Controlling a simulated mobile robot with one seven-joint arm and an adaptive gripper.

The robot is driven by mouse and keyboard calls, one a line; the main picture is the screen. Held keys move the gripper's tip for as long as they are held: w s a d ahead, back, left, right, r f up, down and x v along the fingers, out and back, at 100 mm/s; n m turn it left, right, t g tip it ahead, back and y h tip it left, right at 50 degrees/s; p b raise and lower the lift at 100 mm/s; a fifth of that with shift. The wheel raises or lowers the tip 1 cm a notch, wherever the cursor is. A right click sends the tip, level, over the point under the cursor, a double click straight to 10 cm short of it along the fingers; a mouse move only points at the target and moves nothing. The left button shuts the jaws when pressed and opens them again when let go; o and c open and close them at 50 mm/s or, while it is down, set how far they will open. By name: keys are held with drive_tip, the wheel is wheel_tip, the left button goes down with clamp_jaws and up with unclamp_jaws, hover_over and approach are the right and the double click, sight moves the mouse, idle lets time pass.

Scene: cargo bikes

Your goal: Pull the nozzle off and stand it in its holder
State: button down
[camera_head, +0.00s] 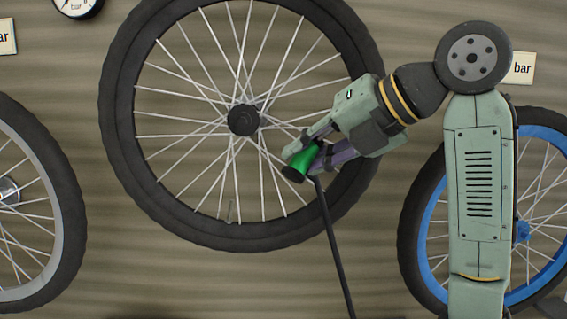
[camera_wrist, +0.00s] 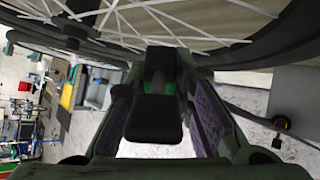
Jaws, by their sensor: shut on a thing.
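The nozzle (camera_head: 303,161) is green with a black end, and a dark hose (camera_head: 334,245) hangs from it. My gripper (camera_head: 312,148) is shut on the nozzle, in front of the lower right part of the middle wheel (camera_head: 118,120). A thin valve stem (camera_head: 230,210) shows at the lower rim of that wheel, apart from the nozzle. In the wrist view the nozzle's dark end (camera_wrist: 154,118) lies between the two fingers, with a bit of green behind it. I cannot make out the holder for certain in either view.
A grey-rimmed wheel (camera_head: 62,215) is at the left and a blue-rimmed wheel (camera_head: 421,235) at the right, partly behind my arm. A pressure gauge (camera_head: 76,6) is at the top left.

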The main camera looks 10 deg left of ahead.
drive_tip(key=s+d, duration=0.5)
drive_tip(key=d, duration=0.6)
idle(0.3)
drive_tip(key=shift+d+r, duration=0.1)
drive_tip(key=shift+d, duration=0.05)
